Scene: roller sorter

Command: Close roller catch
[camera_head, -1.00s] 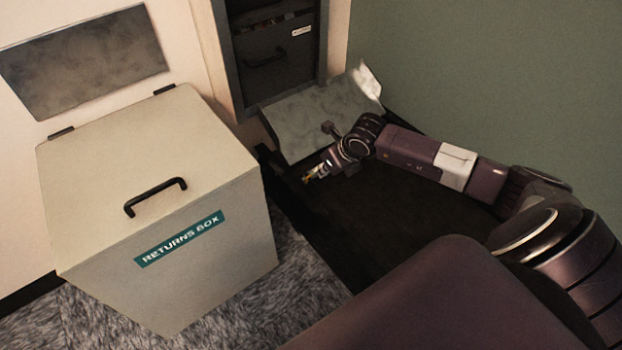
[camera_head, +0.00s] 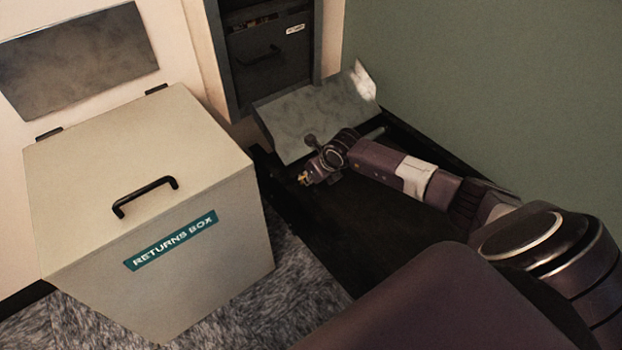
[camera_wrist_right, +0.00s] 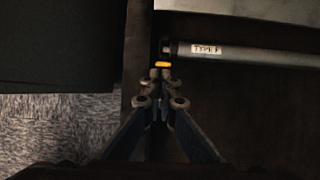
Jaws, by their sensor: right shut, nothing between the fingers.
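A grey roller (camera_wrist_right: 255,55) with a white label reading "TYPE F" lies across the dark bed in the right wrist view. A short grey length of it (camera_head: 373,133) shows behind my right arm in the head view. A small orange-yellow tab (camera_wrist_right: 163,64), perhaps the catch, sits by the roller's left end. My right gripper (camera_wrist_right: 160,74) is shut and empty, with its tips just below the tab; I cannot tell whether they touch it. In the head view the right gripper (camera_head: 304,178) is low over the bed's left side. My left gripper is out of view.
A sloping grey plate (camera_head: 300,120) lies behind the gripper, below a dark cabinet opening (camera_head: 268,62). The returns box (camera_head: 75,190) stands left, lid down. A green wall (camera_head: 490,90) bounds the right. The dark bed (camera_head: 375,215) has clear room in front of my arm.

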